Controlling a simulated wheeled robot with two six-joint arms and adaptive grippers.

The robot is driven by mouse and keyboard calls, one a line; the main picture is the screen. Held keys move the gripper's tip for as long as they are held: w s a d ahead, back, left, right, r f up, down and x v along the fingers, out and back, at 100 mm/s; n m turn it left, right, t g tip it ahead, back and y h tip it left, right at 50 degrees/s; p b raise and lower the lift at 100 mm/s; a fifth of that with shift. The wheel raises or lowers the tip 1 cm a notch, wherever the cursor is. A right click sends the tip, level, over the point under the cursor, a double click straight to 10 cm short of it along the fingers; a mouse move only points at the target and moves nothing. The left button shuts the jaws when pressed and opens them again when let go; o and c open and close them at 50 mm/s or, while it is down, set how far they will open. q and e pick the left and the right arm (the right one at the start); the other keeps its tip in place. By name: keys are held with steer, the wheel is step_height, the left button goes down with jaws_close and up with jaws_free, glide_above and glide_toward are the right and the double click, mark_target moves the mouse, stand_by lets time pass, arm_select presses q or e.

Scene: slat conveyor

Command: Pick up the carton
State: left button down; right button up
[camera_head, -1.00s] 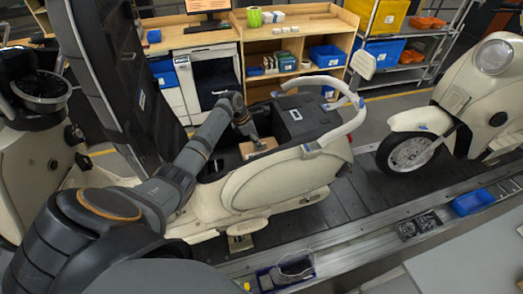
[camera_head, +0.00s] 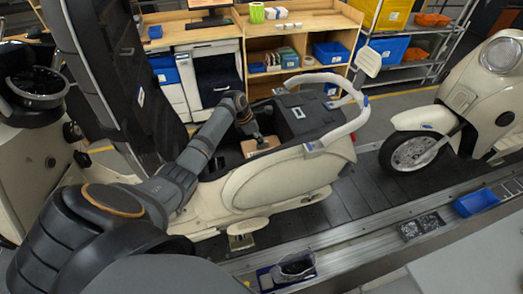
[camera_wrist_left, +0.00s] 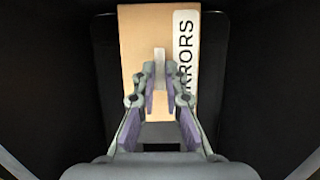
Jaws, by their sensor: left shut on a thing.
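The carton (camera_wrist_left: 143,30) is a tan cardboard box with a white label reading "RRORS" in the left wrist view. In the head view the carton (camera_head: 250,146) sits inside the dark open compartment of a cream scooter body (camera_head: 275,183). My left gripper (camera_wrist_left: 160,85) points down into the compartment, its two fingers closed onto the carton's near part. In the head view my left gripper (camera_head: 262,142) is at the carton's top. Part of the carton is hidden behind the fingers. My right gripper does not show.
The scooter stands on a dark slat conveyor (camera_head: 345,195); another scooter (camera_head: 470,110) is at right. A blue bin (camera_head: 475,202) and a dark blue tray (camera_head: 285,272) lie along the near rail. Dark compartment walls surround the carton.

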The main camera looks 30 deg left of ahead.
arm_select(q)
steer(key=shift+s+f, duration=0.1)
steer(key=shift+r, duration=0.25)
step_height(320, 180, up, 27)
steer(key=p, duration=0.1)
steer(key=shift+r, duration=0.2)
